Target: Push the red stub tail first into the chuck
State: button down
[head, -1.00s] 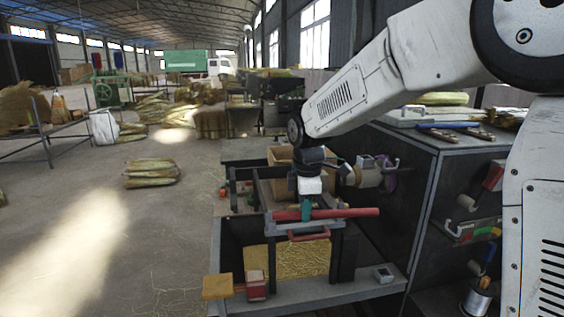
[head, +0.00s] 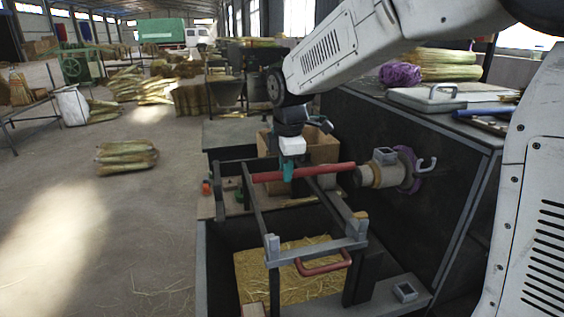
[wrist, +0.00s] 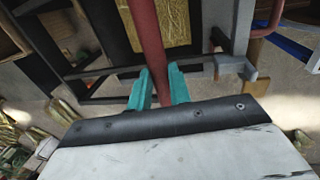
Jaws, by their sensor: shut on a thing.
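The red stub (head: 318,171) is a long red rod, lying nearly level and crosswise in the head view. My gripper (head: 288,173) has teal fingers shut on it, left of its middle. The chuck (head: 385,160) is a pale, round fitting on the side of the dark cabinet, right of the stub. The stub's right end is close to the chuck's left side; I cannot tell whether they touch. In the wrist view the stub (wrist: 147,35) runs up from between the teal fingers (wrist: 159,88) and out of the frame.
A grey metal frame (head: 318,251) with a red handle (head: 322,268) stands in front, over a bin of straw (head: 262,268). A cardboard box (head: 320,148) is behind the stub. The dark cabinet (head: 420,215) bounds the right. Open floor lies to the left.

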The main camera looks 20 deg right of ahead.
jog(key=shift+w+d+f, duration=0.8)
jog(key=shift+w+f, duration=1.6)
jog(key=shift+f, duration=0.95)
jog(key=d, duration=1.1)
jog(key=shift+d, duration=0.2)
